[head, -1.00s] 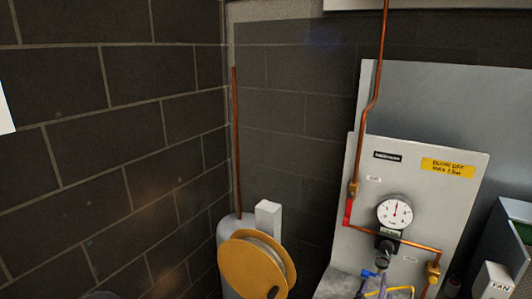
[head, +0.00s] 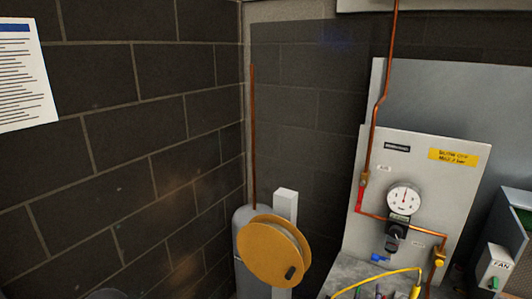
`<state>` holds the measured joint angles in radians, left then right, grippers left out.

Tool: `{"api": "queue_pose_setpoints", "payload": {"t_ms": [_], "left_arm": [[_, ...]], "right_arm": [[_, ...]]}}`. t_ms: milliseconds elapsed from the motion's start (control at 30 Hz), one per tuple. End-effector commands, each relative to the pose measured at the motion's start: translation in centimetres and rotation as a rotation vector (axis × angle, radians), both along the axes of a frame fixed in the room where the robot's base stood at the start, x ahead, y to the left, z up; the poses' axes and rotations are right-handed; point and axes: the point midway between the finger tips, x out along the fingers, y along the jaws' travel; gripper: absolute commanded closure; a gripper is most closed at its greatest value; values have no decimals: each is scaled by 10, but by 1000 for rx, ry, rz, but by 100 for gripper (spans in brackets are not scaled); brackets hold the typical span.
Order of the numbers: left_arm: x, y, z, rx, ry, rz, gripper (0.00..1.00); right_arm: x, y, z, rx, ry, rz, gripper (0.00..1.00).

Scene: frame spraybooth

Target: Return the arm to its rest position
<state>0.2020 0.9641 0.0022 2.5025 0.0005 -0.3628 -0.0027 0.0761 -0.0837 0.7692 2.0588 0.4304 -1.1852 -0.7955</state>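Neither of my grippers can be made out in the head view. A dark rounded shape shows at the bottom left edge, too little of it to identify. The grey panel (head: 425,188) carries a round white gauge (head: 403,198), a dark regulator (head: 396,236) below it and a yellow label (head: 452,158). A copper pipe (head: 380,100) runs down to the panel, with a red part (head: 360,197) on its left side. A yellow hose (head: 392,274) curves at the bottom, near a blue fitting (head: 380,257).
An orange-yellow reel (head: 268,252) stands in front of a grey cylinder (head: 240,222) in the corner. A box marked FAN (head: 496,267) is at the right edge. A printed sheet (head: 24,75) hangs on the dark block wall (head: 130,120) at left.

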Motion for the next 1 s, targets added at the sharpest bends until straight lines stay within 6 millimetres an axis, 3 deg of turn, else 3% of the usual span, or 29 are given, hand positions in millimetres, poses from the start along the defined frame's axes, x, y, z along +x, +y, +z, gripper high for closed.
{"api": "queue_pose_setpoints", "payload": {"t_ms": [267,467,667,800,1000], "left_arm": [[0,0,-7,0,1,1,60],[0,0,-16,0,1,1,60],[0,0,-24,0,1,1,60],[-1,0,-30,0,1,1,60],[-1,0,-37,0,1,1,60]], "right_arm": [[-1,30,-72,141,143,95,32],[-22,70,-159,328,341,179,32],[-66,113,-243,528,576,225,32],[-110,142,-294,661,753,232,32],[-181,177,-349,826,1007,205,32]]}}
